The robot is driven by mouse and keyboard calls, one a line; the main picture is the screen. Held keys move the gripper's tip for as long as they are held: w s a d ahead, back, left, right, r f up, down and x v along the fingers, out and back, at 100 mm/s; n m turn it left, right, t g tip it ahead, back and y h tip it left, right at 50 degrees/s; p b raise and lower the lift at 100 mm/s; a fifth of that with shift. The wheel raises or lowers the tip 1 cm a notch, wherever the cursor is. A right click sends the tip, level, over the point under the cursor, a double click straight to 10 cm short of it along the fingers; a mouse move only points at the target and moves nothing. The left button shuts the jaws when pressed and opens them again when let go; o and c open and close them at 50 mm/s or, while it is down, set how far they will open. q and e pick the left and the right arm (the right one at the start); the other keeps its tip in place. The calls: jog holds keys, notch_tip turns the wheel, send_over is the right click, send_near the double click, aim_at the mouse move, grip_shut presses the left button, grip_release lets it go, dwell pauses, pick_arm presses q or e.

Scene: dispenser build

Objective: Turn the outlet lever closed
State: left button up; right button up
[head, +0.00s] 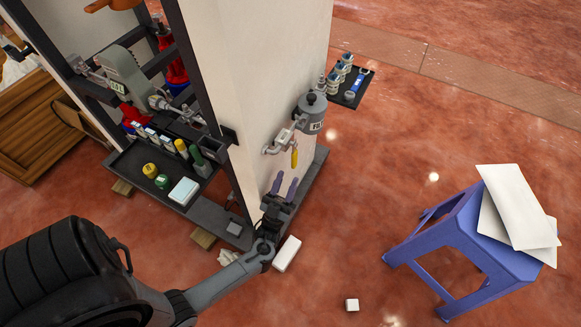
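A grey dispenser canister (312,113) with a dark lid is mounted on the white pillar. Its silver outlet pipework (284,137) sits at its lower left, and a yellow lever (294,157) hangs down from it. My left gripper (285,186) reaches up from below and is just under the lever. Its two purple-tipped fingers are apart with nothing seen between them. A small gap shows between the fingertips and the lever. My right gripper is not in view.
A dark shelf (351,98) with several small jars juts from the pillar (262,70). A dark tray (128,163) with bottles and caps is at left. A purple stool (463,226) bearing white sheets stands at right.

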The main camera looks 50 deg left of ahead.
pick_arm(q)
jog(key=v, duration=0.4)
dwell(0.3)
